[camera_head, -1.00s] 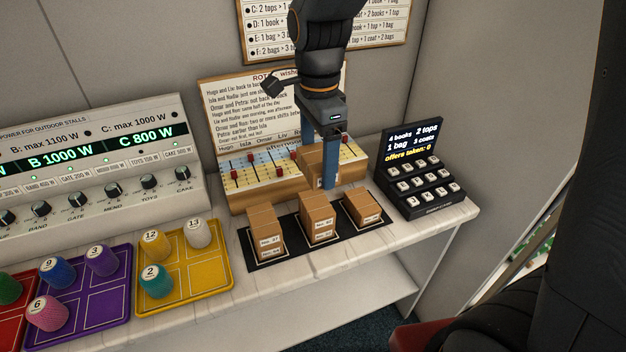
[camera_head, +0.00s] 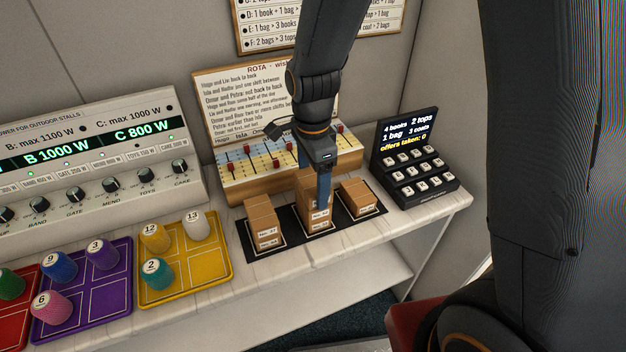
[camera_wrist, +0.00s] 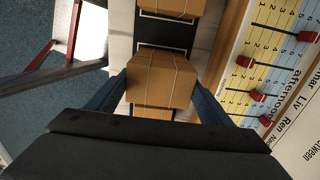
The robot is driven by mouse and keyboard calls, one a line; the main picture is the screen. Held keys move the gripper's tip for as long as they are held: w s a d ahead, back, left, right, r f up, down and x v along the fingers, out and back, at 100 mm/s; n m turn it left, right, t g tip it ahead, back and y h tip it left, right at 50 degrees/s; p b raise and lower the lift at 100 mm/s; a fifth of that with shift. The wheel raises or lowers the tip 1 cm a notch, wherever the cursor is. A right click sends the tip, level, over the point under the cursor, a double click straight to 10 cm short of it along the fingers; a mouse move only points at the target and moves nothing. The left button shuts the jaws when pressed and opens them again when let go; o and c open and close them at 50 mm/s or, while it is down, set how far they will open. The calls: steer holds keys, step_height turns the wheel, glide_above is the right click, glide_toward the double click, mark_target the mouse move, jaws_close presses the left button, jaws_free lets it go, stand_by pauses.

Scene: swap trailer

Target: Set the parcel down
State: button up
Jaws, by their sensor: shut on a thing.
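My gripper (camera_head: 318,190) is shut on a brown cardboard parcel (camera_head: 304,184) tied with string. In the wrist view the held parcel (camera_wrist: 155,78) sits between my two blue fingers. A left parcel (camera_head: 262,222) and a right parcel (camera_head: 356,197) stand on the mat's outer spots.
The rota board (camera_head: 240,180) with red sliders stands close behind the mat. A black keypad display (camera_head: 415,165) is to the right. A yellow tray (camera_head: 205,278) with numbered cylinders is to the left. The white counter's front edge (camera_head: 330,258) is near.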

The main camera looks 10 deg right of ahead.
mark_target(313, 180)
steer(key=shift+f, duration=0.15)
steer(key=o, duration=1.1)
step_height(313, 180, up, 11)
steer(key=b, duration=0.3)
steer(key=s+d+f+n, duration=0.3)
steer(key=d+n, duration=0.3)
steer(key=n, duration=0.1)
steer(key=s+d+f+n+t, duration=0.1)
steer(key=s+d+f+n, duration=0.2)
steer(key=d+n, duration=0.3)
steer(key=shift+s+d+f+n, duration=0.15)
steer(key=shift+s+d+n, duration=0.25)
steer(key=shift+s+n, duration=0.45)
steer(key=shift+w, duration=0.1)
